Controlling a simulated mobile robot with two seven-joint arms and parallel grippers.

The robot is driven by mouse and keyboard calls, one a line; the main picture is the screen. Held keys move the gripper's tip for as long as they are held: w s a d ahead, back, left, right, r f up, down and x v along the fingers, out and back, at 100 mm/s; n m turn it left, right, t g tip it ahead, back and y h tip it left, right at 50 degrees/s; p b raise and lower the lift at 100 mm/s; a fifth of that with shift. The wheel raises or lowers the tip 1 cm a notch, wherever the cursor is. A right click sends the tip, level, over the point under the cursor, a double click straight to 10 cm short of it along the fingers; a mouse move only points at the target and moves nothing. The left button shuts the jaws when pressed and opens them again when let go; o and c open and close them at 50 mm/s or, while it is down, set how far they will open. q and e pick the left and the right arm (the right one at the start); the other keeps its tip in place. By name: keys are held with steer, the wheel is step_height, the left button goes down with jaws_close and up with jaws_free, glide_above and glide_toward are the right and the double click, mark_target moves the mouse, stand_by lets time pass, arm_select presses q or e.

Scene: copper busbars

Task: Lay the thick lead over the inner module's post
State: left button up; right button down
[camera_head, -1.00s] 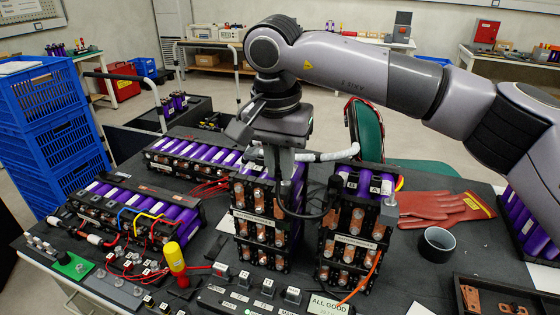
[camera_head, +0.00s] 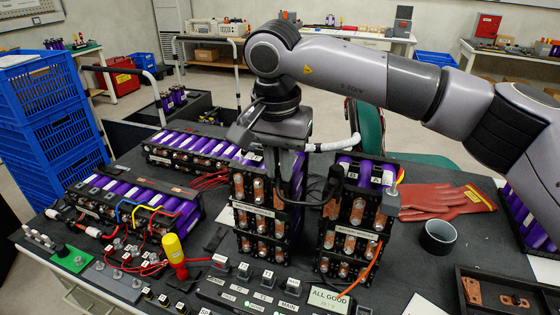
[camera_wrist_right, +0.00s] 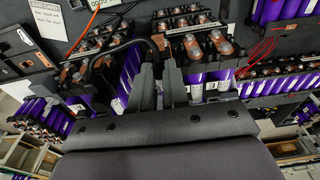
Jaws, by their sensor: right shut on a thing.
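The thick black lead (camera_head: 302,214) hangs in a loop between two upright battery modules in the head view. It also arches toward my fingers in the wrist view (camera_wrist_right: 126,44). My right gripper (camera_head: 283,163) points down over the left module (camera_head: 262,212), shut on the lead near its end. Its two grey fingers show in the wrist view (camera_wrist_right: 157,67). The lead's other end reaches the right module (camera_head: 350,225). The fingers hide the held end, and I cannot tell whether it touches a post. Copper terminals (camera_wrist_right: 192,50) show beyond the fingers. My left gripper is not in view.
Other purple-cell modules (camera_head: 130,205) lie to the left with red, blue and yellow wires. A yellow-handled tool (camera_head: 172,248) stands in front. Red gloves (camera_head: 440,202), a dark cup (camera_head: 438,237) and a black tray (camera_head: 500,285) are on the right.

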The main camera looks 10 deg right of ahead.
steer(key=c, duration=1.1)
jaws_free()
steer(key=shift+o, duration=0.2)
step_height(320, 180, up, 6)
steer(key=p, duration=0.5)
